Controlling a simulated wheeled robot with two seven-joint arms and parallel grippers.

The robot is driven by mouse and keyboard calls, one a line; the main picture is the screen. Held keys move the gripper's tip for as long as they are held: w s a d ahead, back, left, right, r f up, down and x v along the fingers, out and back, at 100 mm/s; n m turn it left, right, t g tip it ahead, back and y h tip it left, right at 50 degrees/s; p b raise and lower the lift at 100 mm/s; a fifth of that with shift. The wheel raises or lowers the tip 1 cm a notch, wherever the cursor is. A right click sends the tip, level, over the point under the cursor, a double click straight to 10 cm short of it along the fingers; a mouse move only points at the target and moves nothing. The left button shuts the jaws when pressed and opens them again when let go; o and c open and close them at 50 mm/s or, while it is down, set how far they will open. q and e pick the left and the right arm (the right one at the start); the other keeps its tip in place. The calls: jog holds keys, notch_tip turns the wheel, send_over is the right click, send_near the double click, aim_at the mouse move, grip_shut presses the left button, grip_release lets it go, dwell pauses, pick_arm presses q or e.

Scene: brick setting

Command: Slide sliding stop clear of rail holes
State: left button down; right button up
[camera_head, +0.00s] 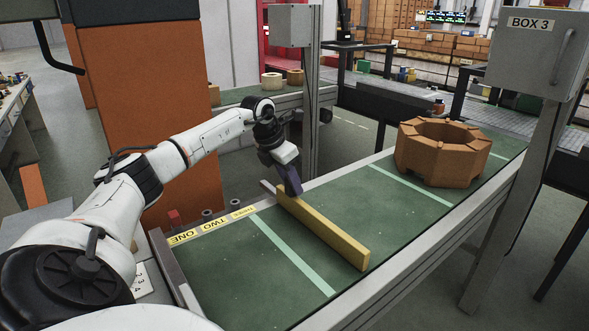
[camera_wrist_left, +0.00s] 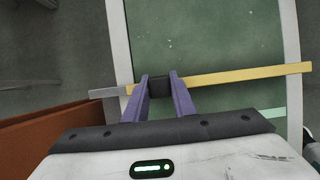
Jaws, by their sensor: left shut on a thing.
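The sliding stop is a long yellow bar (camera_head: 325,232) lying across the green belt. It also shows in the left wrist view as a yellow bar (camera_wrist_left: 245,76) with a grey end (camera_wrist_left: 108,93) reaching past the rail. My left gripper (camera_head: 290,188) is at the bar's far end, by the far rail. In the left wrist view its purple fingers (camera_wrist_left: 160,88) are shut on a dark block of the stop. Yellow labels (camera_head: 205,229) reading ONE and TWO, and a third partly legible one, lie along the far rail. The rail holes cannot be made out clearly. My right gripper is not in view.
A brown octagonal brick ring (camera_head: 443,152) stands on the belt to the right of the bar. Pale stripes (camera_head: 290,255) cross the belt. Several short dark posts (camera_head: 207,214) stand behind the labels. A grey box marked BOX 3 (camera_head: 535,55) stands on a post at right.

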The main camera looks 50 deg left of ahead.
pick_arm(q)
jog(key=shift+w+r, duration=0.1)
jog(key=c, duration=1.5)
grip_release()
jog(key=v, duration=1)
jog(key=shift+r, duration=0.1)
